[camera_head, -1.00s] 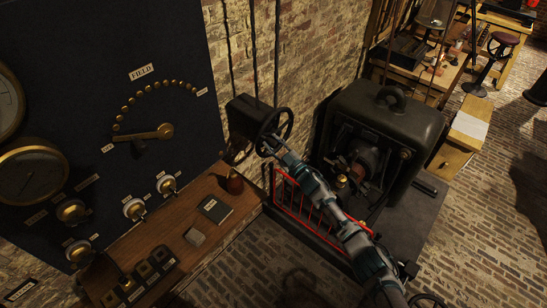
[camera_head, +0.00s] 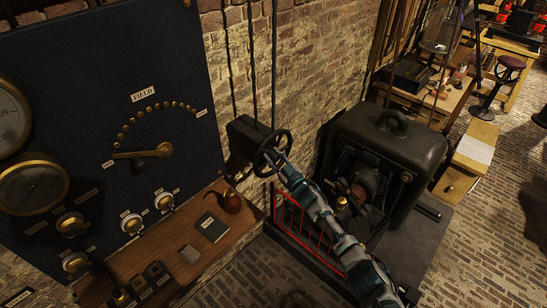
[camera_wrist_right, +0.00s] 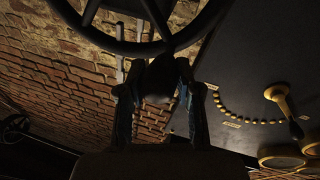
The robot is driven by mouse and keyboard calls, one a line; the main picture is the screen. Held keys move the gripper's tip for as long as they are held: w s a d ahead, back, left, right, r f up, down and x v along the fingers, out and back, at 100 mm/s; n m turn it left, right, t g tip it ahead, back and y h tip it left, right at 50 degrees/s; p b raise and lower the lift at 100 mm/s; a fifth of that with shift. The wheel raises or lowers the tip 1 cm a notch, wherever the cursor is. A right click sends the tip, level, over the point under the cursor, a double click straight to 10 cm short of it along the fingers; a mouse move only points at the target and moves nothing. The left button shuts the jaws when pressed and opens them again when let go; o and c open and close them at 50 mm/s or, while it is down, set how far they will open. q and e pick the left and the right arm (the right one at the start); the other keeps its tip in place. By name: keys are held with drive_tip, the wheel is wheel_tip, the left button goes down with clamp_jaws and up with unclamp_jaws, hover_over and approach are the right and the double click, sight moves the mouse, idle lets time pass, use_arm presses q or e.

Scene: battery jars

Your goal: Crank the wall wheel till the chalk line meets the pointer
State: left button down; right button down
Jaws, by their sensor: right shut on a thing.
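The dark spoked wall wheel (camera_head: 263,146) stands out from a black box (camera_head: 243,132) on the brick wall, right of the switchboard. My right gripper (camera_head: 272,160) is at the wheel's lower part, shut on what looks like its handle; the fingers partly hide it. In the right wrist view the wheel's rim (camera_wrist_right: 130,47) arches across the top, and my right gripper (camera_wrist_right: 160,95) closes on a dark piece just below the rim. I cannot make out the chalk line or the pointer. My left gripper is not in view.
A black switchboard (camera_head: 100,60) with gauges and a brass lever (camera_head: 135,154) fills the left. A red railing (camera_head: 297,222) and dark machine (camera_head: 395,150) lie near my right arm.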

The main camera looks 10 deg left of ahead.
drive_tip(key=c, duration=0.8)
unclamp_jaws()
drive_tip(key=shift+w+d+f, duration=0.15)
drive_tip(key=shift+d+f, duration=0.05)
drive_tip(key=shift+o, duration=0.2)
drive_tip(key=shift+w+f, duration=0.1)
drive_tip(key=shift+s+d, duration=0.35)
drive_tip(key=shift+s, duration=0.15)
drive_tip(key=v, duration=1)
drive_tip(key=shift+s+d, duration=0.2)
drive_tip(key=shift+d, duration=0.2)
drive_tip(key=shift+a+f, duration=0.1)
